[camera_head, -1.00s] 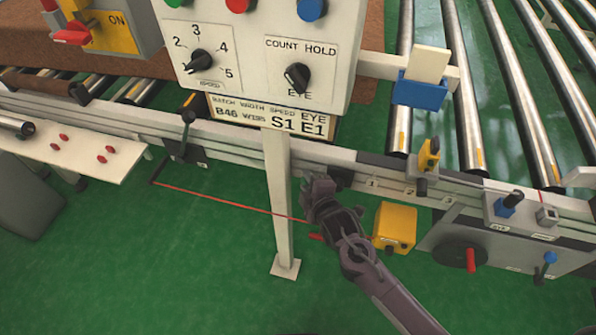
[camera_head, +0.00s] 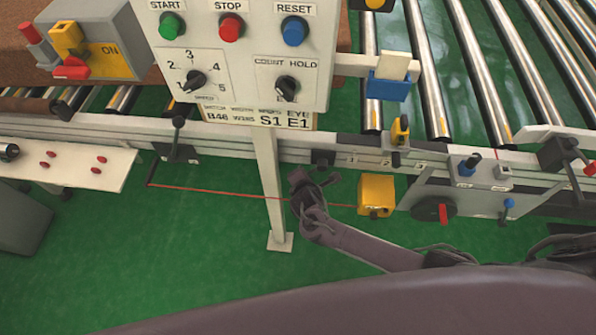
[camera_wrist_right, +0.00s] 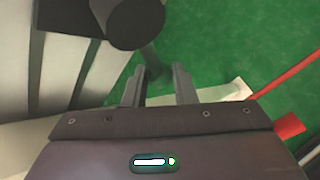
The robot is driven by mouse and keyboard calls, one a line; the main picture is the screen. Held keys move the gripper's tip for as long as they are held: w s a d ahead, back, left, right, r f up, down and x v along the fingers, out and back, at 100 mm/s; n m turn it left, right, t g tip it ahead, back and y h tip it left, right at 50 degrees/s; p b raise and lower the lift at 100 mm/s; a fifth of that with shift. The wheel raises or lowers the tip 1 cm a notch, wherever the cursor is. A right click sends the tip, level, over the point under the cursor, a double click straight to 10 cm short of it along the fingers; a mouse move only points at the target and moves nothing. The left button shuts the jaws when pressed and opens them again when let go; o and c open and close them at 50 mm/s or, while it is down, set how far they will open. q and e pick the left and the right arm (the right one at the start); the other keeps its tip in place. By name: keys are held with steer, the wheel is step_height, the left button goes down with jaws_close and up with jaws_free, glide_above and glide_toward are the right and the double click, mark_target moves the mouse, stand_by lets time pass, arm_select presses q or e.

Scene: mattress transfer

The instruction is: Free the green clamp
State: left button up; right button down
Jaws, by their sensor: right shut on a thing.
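I cannot pick out a clearly green clamp in either view. A black clamp block (camera_head: 322,158) sits on the front rail beside the mark 1, and a yellow clamp (camera_head: 400,131) sits by the mark 2. My right gripper (camera_head: 300,181) is low in front of the rail, just right of the white post. In the right wrist view, the fingers (camera_wrist_right: 161,84) are shut around a thin dark stem (camera_wrist_right: 151,60) under a black round knob (camera_wrist_right: 135,22). What the stem belongs to is unclear. My left gripper is out of view.
The white post (camera_head: 268,180) holds the control panel (camera_head: 235,60) above. A red line (camera_head: 230,193) runs past my gripper to a yellow box (camera_head: 376,193). A crank plate (camera_head: 420,202) and rollers (camera_head: 430,75) are at right. Green floor is clear in front.

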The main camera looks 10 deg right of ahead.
steer(key=shift+s+d+f+n+h, duration=0.1)
steer(key=shift+d+f+n+h, duration=0.15)
steer(key=shift+h, duration=0.25)
steer(key=shift+d, duration=0.15)
steer(key=c, duration=1.5)
jaws_free()
steer(key=shift+o, duration=0.2)
steer(key=p+v, duration=0.2)
steer(key=v, duration=0.5)
steer(key=shift+s+r, duration=0.25)
